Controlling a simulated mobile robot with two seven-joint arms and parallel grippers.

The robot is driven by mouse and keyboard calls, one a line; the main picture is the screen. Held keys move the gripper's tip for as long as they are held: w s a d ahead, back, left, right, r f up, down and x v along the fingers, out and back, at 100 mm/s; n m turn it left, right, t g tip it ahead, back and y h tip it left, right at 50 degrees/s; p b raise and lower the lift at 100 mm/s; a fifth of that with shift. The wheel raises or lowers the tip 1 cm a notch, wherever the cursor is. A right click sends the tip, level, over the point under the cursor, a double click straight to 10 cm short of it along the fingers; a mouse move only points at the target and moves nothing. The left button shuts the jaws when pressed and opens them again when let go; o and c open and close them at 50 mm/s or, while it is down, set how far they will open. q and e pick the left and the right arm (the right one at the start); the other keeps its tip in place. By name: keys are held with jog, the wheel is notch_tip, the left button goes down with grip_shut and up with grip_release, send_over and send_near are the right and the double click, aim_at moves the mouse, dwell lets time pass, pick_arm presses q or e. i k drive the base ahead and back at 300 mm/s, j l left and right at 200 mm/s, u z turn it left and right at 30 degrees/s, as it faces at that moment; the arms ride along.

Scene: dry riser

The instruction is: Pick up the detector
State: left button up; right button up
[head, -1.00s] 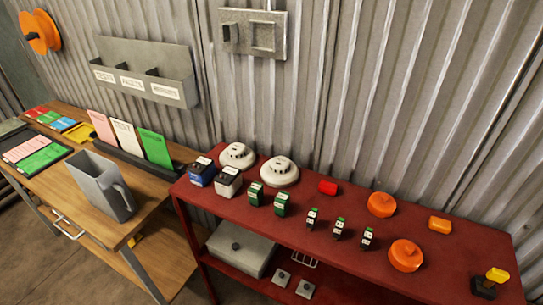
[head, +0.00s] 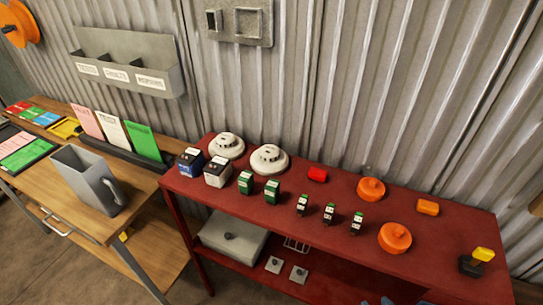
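Two round white detectors stand side by side at the back left of the red table. The left detector (head: 226,146) is near the wall behind the blue and white box-shaped units. The right detector (head: 269,159) is just to its right, behind the green blocks. Both look free, with nothing on top of them. Neither of my grippers can be made out in the head view. Small blue shapes show at the bottom edge, but I cannot tell what they are.
The red table (head: 300,219) also carries box-shaped units (head: 217,172), green blocks (head: 272,190), small black modules (head: 329,213), orange round pieces (head: 394,238) and a yellow-topped black switch (head: 477,261). A wooden desk (head: 152,186) with a grey jug (head: 90,180) stands left. Corrugated wall behind.

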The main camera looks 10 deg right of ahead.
aim_at(269, 161)
jog(key=k+j, duration=0.15)
jog(key=j, duration=0.15)
jog(key=k+j, duration=0.15)
jog(key=j, duration=0.15)
jog(key=i+j, duration=0.1)
jog(key=j, duration=0.35)
jog(key=i+j, duration=0.1)
jog(key=j, duration=0.3)
jog(key=u, duration=0.05)
